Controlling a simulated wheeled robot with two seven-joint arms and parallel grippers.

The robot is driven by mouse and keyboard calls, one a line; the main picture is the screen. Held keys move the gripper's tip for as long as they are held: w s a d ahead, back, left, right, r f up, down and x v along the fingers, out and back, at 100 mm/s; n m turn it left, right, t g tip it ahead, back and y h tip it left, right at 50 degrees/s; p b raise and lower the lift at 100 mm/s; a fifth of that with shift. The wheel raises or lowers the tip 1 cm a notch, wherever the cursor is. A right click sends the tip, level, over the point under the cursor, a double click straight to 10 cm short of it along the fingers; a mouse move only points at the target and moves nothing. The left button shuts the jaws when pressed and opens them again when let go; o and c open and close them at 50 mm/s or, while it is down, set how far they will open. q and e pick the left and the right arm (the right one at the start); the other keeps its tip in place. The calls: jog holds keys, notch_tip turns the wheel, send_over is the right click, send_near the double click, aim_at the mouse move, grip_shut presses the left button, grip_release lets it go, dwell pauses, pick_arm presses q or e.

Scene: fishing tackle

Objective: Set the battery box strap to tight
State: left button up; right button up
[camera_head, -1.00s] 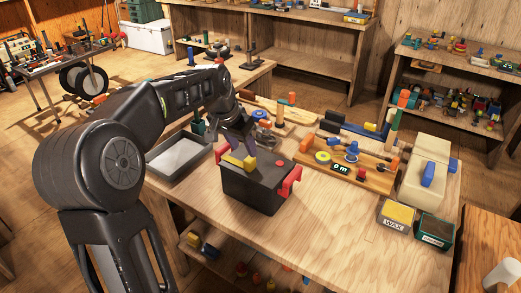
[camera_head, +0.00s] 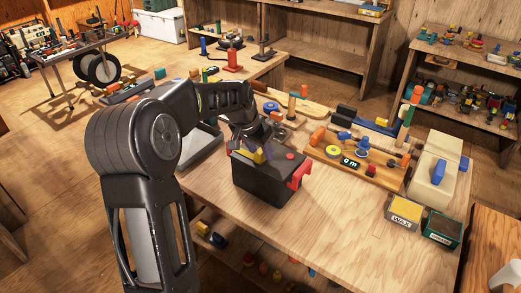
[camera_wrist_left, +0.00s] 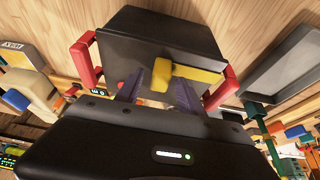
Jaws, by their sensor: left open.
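The black battery box (camera_head: 262,180) stands on the wooden workbench, with a red handle (camera_head: 301,175) at its right side and a red knob (camera_head: 290,156) on top. A yellow strap lever (camera_head: 256,156) lies on the lid. In the left wrist view, the box (camera_wrist_left: 160,35) fills the upper middle and the yellow lever (camera_wrist_left: 185,74) shows between my fingers. My left gripper (camera_wrist_left: 160,92) is open, its two purple-grey fingers around the lever's part near the lid; contact cannot be told. In the head view, my left gripper (camera_head: 255,149) is over the lid. My right gripper is not in view.
A grey tray (camera_head: 200,143) stands left of the box. A wooden board with a display (camera_head: 350,162) lies to the right. Wax (camera_head: 404,211) and green (camera_head: 442,228) tins stand near the right edge. The bench front is clear.

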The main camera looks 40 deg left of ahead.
pick_arm(q)
jog(key=shift+w+f, duration=0.15)
jog(key=shift+f, duration=0.2)
jog(key=shift+c, duration=0.5)
grip_shut()
dwell(0.8)
